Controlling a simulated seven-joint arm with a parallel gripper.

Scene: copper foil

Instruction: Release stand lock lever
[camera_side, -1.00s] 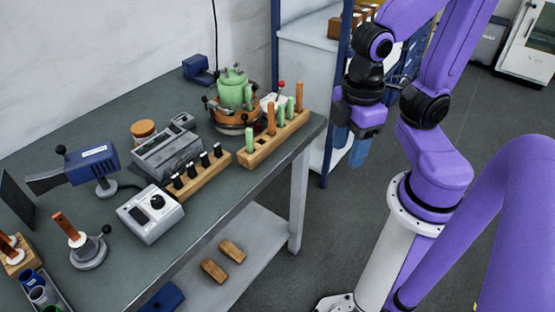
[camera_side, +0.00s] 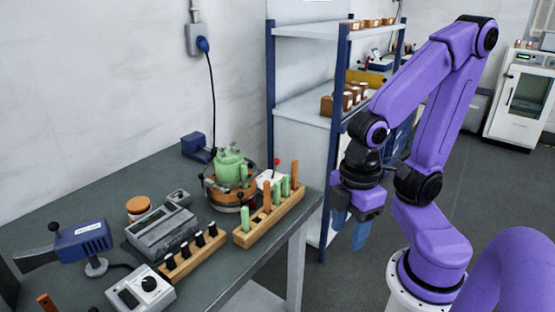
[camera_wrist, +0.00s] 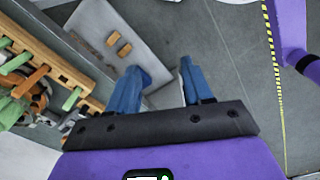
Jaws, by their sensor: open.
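My gripper (camera_side: 350,230) hangs beyond the right end of the bench, open and empty, pointing down. In the wrist view its two blue fingers (camera_wrist: 158,70) are apart with only floor and lower shelf between them. A blue tool (camera_side: 82,240) with a grey nozzle sits on a small stand at the far left of the bench; a black-knobbed lever (camera_side: 54,228) rises beside it. A round fixture (camera_side: 230,190) holding a green part stands at the back, with dark knobs at its side. I cannot tell which lever is the stand lock. My gripper is apart from all of these.
A wooden rack (camera_side: 270,220) with green and orange sticks lines the bench's right end. A grey device (camera_side: 160,233), a smaller rack (camera_side: 195,257) and a dial box (camera_side: 142,288) stand left of it. A shelf unit (camera_side: 345,100) rises behind my gripper.

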